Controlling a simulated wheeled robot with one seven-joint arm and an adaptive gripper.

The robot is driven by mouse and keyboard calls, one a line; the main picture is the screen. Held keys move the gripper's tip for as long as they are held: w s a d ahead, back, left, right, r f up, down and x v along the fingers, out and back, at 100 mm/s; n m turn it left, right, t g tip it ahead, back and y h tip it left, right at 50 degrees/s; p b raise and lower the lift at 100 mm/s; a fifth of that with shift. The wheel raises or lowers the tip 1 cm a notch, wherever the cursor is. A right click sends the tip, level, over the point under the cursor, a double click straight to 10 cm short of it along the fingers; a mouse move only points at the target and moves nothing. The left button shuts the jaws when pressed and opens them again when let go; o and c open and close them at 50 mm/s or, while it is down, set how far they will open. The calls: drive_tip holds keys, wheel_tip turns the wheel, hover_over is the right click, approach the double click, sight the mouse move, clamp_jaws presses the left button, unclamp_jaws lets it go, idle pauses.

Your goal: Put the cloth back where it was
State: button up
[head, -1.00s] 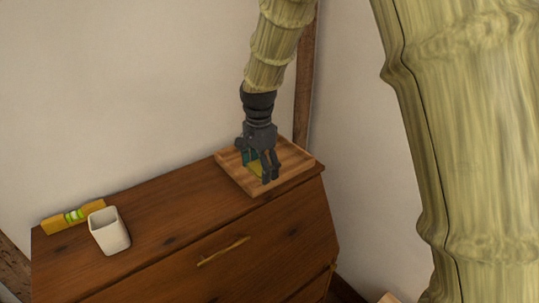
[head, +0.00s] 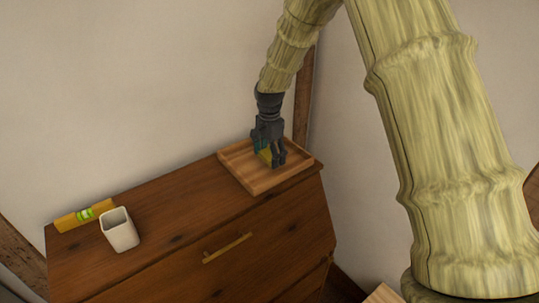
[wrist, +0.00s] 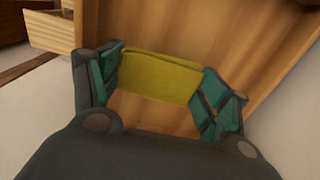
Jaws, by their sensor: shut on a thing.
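A yellow cloth (wrist: 160,77) is pinched between the two teal-padded fingers of my gripper (wrist: 160,90) in the wrist view. The tray stands at the right end of the dresser top. The tray's light wood (wrist: 215,35) shows behind the cloth in the wrist view. I cannot tell whether the cloth touches the tray floor.
A white square cup (head: 119,232) and a yellow spirit level (head: 70,221) stand at the left end of the brown dresser (head: 180,215). The dresser top between cup and tray is clear. A wall is close behind, with a wooden post (head: 302,100) at the corner.

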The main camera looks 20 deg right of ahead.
sight(269, 152)
drive_tip(key=shift+f+p, duration=0.35)
drive_tip(key=shift+f, duration=0.55)
drive_tip(key=shift+r, duration=0.1)
drive_tip(key=o, duration=1)
drive_tip(key=shift+f, duration=0.2)
drive_tip(key=shift+r, duration=0.2)
wheel_tip(269, 152, up, 12)
drive_tip(key=b, duration=0.5)
